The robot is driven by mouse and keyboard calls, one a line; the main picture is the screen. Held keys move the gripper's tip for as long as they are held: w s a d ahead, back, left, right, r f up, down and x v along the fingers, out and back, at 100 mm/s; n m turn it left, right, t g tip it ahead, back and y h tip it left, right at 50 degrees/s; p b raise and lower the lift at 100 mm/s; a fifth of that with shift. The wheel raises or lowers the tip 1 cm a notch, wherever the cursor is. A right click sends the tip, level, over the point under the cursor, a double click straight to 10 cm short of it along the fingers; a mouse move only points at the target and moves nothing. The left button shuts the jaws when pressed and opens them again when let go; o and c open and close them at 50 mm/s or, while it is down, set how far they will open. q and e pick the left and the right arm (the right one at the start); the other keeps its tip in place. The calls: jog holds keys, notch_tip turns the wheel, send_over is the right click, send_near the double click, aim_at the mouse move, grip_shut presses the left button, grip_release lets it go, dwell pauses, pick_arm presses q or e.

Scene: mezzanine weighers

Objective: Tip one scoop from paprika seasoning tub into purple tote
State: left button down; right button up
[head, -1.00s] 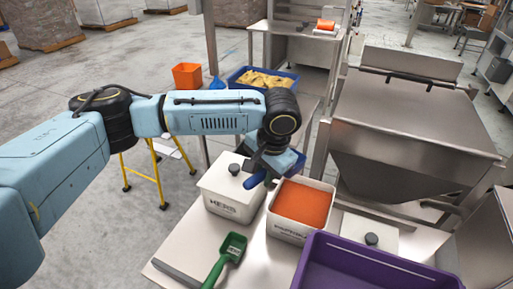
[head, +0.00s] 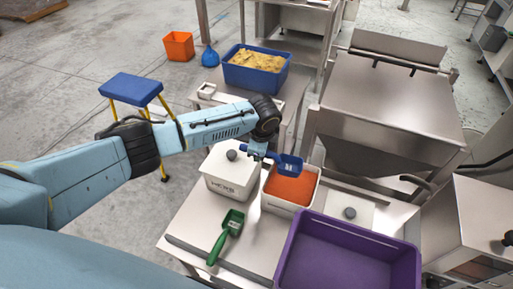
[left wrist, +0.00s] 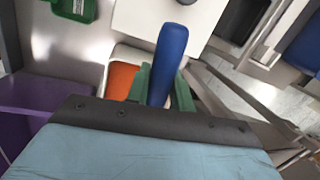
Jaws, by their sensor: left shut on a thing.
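My left gripper (head: 262,152) is shut on the handle of a blue scoop (head: 289,164). In the left wrist view the blue handle stands between the green fingers (left wrist: 164,88). The scoop's bowl is over the far part of the white paprika tub (head: 274,206), which is open and filled with orange-red seasoning (head: 290,186). I cannot tell whether the bowl holds any seasoning or touches the tub. The purple tote (head: 318,224) stands in front and to the right of the tub; its visible inside looks empty. It also shows in the left wrist view (left wrist: 35,100). My right gripper is out of view.
A lidded white herbs tub (head: 231,174) stands left of the paprika tub. A green scoop (head: 228,228) lies on the bench in front of it. A white lid (head: 350,214) is right of the paprika tub. A steel hopper (head: 390,110) stands behind. A blue bin (head: 250,78) is farther back.

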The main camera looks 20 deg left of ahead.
aim_at(273, 153)
pick_arm(q)
jog(key=d+y+b, duration=0.2)
jog(key=shift+w+f+b, duration=0.1)
jog(key=shift+w+b, duration=0.15)
jog(key=shift+b, duration=0.1)
jog(key=d+y+b, duration=0.1)
jog(key=b, duration=0.2)
jog(key=d+y+b, duration=0.1)
jog(key=y+b, duration=0.1)
jog(key=shift+w+m+g+b, duration=0.1)
jog(key=shift+m+g+b, duration=0.2)
jog(key=shift+g+b, duration=0.1)
notch_tip(273, 153, down, 9)
jog(key=h+b, duration=0.2)
jog(key=b, duration=0.3)
jog(key=shift+d, duration=0.1)
